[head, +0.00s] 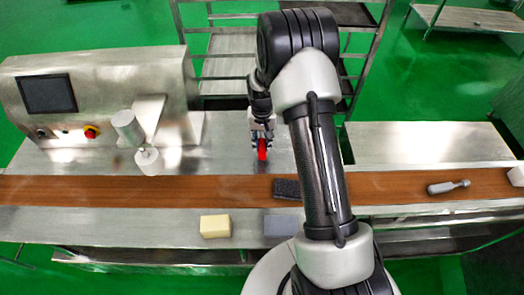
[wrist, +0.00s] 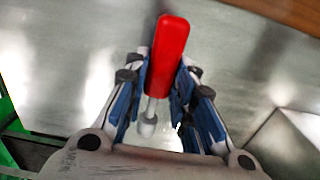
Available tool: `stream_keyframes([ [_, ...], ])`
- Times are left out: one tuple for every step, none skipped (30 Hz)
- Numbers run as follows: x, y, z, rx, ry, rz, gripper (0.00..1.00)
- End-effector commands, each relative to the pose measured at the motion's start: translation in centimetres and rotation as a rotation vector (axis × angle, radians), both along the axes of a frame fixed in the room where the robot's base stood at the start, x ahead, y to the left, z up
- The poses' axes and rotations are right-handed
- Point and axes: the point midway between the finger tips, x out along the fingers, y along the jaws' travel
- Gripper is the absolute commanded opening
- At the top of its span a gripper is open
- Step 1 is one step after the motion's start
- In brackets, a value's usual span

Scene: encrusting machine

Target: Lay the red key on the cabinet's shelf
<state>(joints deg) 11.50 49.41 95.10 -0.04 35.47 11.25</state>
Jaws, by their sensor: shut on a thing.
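The red key (head: 262,151) is in my gripper (head: 262,143), above the steel surface behind the brown belt. In the wrist view the red key (wrist: 171,45) shows a long red handle pointing away from me and a grey metal end between the fingers. My gripper (wrist: 165,72) is shut on it, with a blue-padded finger on each side. I cannot make out a cabinet or its shelf for certain. A metal rack (head: 228,42) with shelves stands behind the machine, partly hidden by my arm.
The encrusting machine (head: 100,80) stands at left. On the brown belt (head: 100,190) lie a black block (head: 286,188) and a grey handled tool (head: 448,187). A yellow block (head: 215,226) and a grey block (head: 281,225) sit on the front ledge.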

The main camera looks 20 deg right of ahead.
Motion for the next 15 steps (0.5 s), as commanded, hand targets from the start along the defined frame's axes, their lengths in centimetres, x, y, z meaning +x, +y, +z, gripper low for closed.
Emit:
stream_keyframes([
  [0.0, 0.0, -0.3, 0.000, 0.000, 0.000, 0.00],
  [0.0, 0.0, -0.5, 0.000, 0.000, 0.000, 0.00],
  [0.0, 0.0, -0.9, 0.001, 0.002, 0.000, 0.00],
  [-0.1, 0.0, -1.4, 0.001, 0.002, 0.000, 0.00],
  [-0.1, 0.0, -1.8, 0.000, 0.003, 0.000, 0.00],
  [-0.1, 0.0, -2.5, 0.001, 0.002, 0.000, 0.00],
  [0.0, 0.0, -3.0, 0.001, 0.002, 0.000, 0.00],
  [-0.1, 0.0, -3.5, 0.001, 0.002, 0.000, 0.00],
  [-0.1, 0.0, -4.0, 0.001, 0.002, 0.000, 0.00],
  [0.0, 0.0, -4.3, 0.000, 0.001, 0.000, 0.00],
  [0.0, 0.0, -4.4, 0.000, 0.000, 0.000, 0.00],
  [0.0, 0.0, -4.4, 0.000, -0.001, 0.000, 0.00],
  [0.1, 0.0, -4.3, 0.000, -0.001, 0.000, 0.00],
  [0.1, 0.0, -4.3, 0.000, -0.001, 0.000, 0.00],
  [0.1, 0.0, -4.3, 0.000, -0.001, 0.000, 0.00],
])
